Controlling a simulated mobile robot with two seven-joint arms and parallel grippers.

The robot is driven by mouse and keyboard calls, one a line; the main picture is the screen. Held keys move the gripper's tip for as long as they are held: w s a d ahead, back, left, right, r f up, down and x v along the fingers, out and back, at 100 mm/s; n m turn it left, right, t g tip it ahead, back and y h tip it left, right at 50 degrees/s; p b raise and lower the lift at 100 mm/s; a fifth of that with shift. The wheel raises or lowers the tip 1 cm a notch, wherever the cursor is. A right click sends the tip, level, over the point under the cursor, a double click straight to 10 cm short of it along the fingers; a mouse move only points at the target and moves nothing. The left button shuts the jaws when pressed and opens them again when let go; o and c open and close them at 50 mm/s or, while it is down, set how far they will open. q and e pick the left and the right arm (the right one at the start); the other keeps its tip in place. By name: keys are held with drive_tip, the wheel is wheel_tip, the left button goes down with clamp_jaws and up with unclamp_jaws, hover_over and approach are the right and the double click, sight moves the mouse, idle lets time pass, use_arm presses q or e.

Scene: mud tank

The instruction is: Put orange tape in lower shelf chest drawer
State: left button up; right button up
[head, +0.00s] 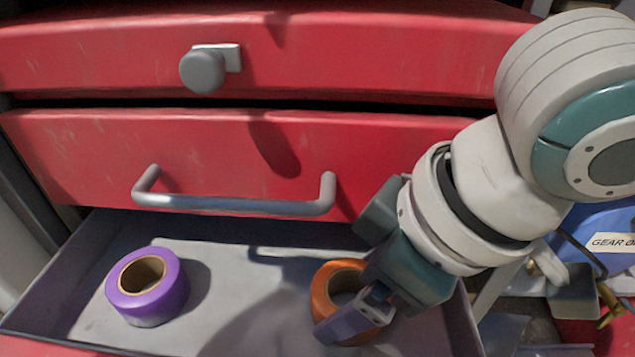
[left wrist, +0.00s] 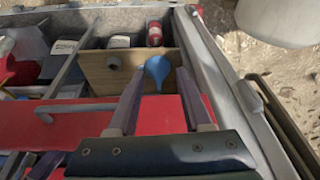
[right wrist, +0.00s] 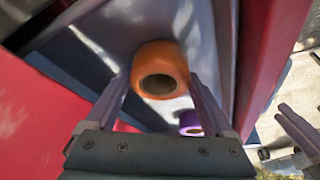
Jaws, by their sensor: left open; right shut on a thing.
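The orange tape (head: 335,280) sits at the right side of the open lower drawer (head: 225,250). My right gripper (head: 352,318) reaches down into the drawer and is shut on the tape, with a finger across its front. In the right wrist view the orange tape (right wrist: 160,55) shows between and beyond the fingers, its hole facing the camera. I cannot tell whether the tape touches the drawer floor. My left gripper (left wrist: 161,74) is open; a blue bulb-shaped thing (left wrist: 158,68) shows past its fingertips, and nothing is held.
A purple tape (head: 148,288) lies at the left of the same drawer, with bare floor between the tapes. A shut red drawer with a bar handle (head: 235,205) is above, and one with a round knob (head: 203,70) above that. A blue item labelled "GEAR" (head: 605,243) is at right.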

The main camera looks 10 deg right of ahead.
drive_tip(key=shift+f, duration=0.1)
drive_tip(key=o, duration=1.1)
drive_tip(key=shift+o, duration=0.2)
drive_tip(key=b+v, duration=0.1)
drive_tip(key=v, duration=1.1)
drive_tip(key=shift+b, duration=0.3)
